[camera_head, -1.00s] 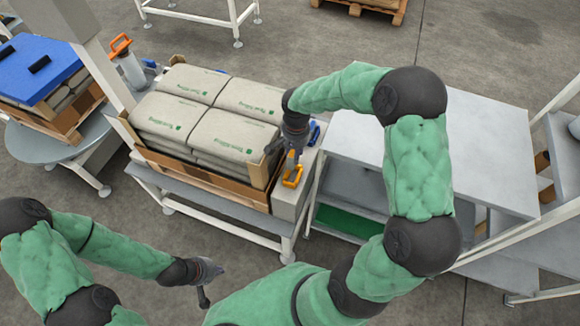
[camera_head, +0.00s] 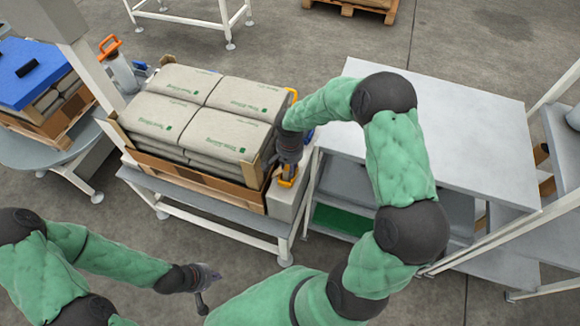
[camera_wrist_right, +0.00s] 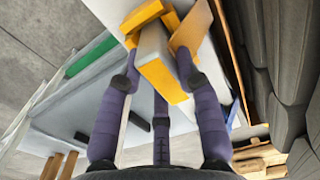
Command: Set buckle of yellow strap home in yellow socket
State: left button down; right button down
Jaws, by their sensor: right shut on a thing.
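My right gripper (camera_head: 288,167) is low at the right end of the bag stack, over a grey ledge. In the right wrist view my right gripper (camera_wrist_right: 158,78) is shut on a block with a pale side and a yellow face, which I take for the buckle (camera_wrist_right: 163,80). A yellow bracket, seemingly the yellow socket (camera_wrist_right: 146,15), is close to the block's far end; it also shows below my gripper in the head view (camera_head: 287,182). I cannot tell whether the buckle is inside it. My left gripper (camera_head: 207,286) looks open and empty, away from the stack.
Another yellow piece (camera_head: 292,95) and a blue piece (camera_head: 309,136) are near my right forearm. A grey bench (camera_head: 465,130) stands to the right. An orange-handled device (camera_head: 110,46) stands left of the bags.

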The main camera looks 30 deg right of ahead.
jog(key=shift+f, duration=0.2)
jog(key=c, duration=0.9)
grip_release()
jog(key=shift+o, duration=0.2)
jog(key=shift+r, duration=0.1)
jog(key=shift+r, duration=0.2)
notch_tip(320, 180, up, 10)
jog(key=p, duration=0.3)
jog(key=shift+r+p, duration=0.2)
jog(key=shift+p, duration=0.15)
jog(key=shift+r, duration=0.7)
